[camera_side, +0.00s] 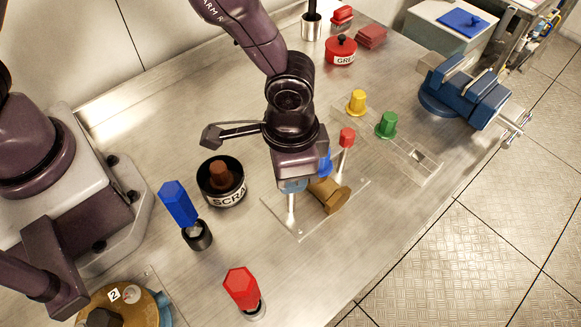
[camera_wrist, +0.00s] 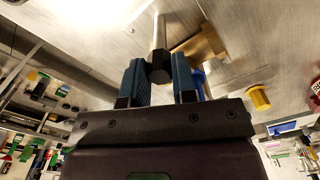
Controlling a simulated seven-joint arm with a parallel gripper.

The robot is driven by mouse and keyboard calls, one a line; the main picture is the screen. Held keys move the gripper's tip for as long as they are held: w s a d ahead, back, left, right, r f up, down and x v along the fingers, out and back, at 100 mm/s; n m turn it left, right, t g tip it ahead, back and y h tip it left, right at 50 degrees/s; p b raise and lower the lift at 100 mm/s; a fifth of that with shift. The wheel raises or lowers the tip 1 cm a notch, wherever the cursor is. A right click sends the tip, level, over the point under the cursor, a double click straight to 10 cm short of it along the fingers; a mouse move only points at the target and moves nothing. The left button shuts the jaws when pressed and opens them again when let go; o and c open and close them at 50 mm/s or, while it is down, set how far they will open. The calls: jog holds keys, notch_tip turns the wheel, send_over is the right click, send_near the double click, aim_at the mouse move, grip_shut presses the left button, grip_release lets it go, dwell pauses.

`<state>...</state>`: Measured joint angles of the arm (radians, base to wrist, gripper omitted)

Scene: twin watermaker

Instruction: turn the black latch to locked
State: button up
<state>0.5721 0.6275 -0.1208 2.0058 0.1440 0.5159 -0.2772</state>
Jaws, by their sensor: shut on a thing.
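My gripper (camera_side: 293,187) points down over a clear plate (camera_side: 301,234) near the middle of the bench. In the wrist view its two blue fingers (camera_wrist: 160,75) are shut on the black end of the black latch (camera_wrist: 159,70). A pale metal stem (camera_wrist: 159,32) runs from that black end. In the side view the stem (camera_side: 291,208) shows below the fingers, but the black end is hidden by my gripper. I cannot tell from the pictures which way the latch is turned.
A brown fitting (camera_side: 329,196) lies close right of my gripper, with a blue part (camera_side: 325,162) behind it. A red-topped post (camera_side: 346,137), yellow knob (camera_side: 357,101) and green knob (camera_side: 386,124) stand beyond. A black SCRAP bowl (camera_side: 221,181) is left. The front right bench is clear.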

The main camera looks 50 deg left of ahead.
jog(key=shift+m, duration=1.5)
jog(key=o, duration=0.9)
jog(key=shift+r, duration=0.15)
notch_tip(320, 180, up, 13)
jog(key=shift+f, duration=0.1)
